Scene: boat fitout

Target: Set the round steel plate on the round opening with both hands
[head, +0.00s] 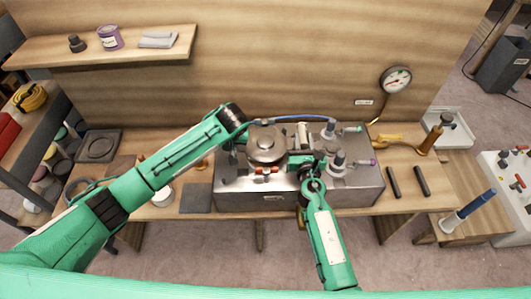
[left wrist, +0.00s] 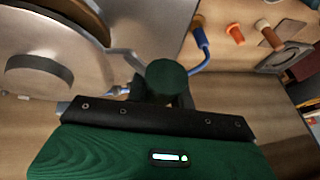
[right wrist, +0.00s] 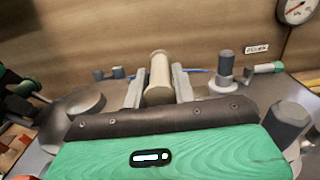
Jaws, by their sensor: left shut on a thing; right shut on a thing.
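The round steel plate (head: 266,143), with a raised round middle, is over the left part of the steel box top. It also shows large at the left of the left wrist view (left wrist: 70,60). My left gripper (head: 243,122) is at its far left side, shut on a dark, short cylindrical grip (left wrist: 168,78) by the plate's edge. My right gripper (head: 304,158) is to its right, shut around a pale cylindrical grip (right wrist: 158,75). Where the grips join the plate is hidden. The round opening is hidden; I cannot tell whether the plate touches it.
The steel box (head: 300,195) stands on a wooden bench and carries valve posts (head: 338,160) on its right and a blue hose (head: 290,117) at the back. Two black bars (head: 393,182) lie to the right. A gauge (head: 396,80) hangs on the back wall.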

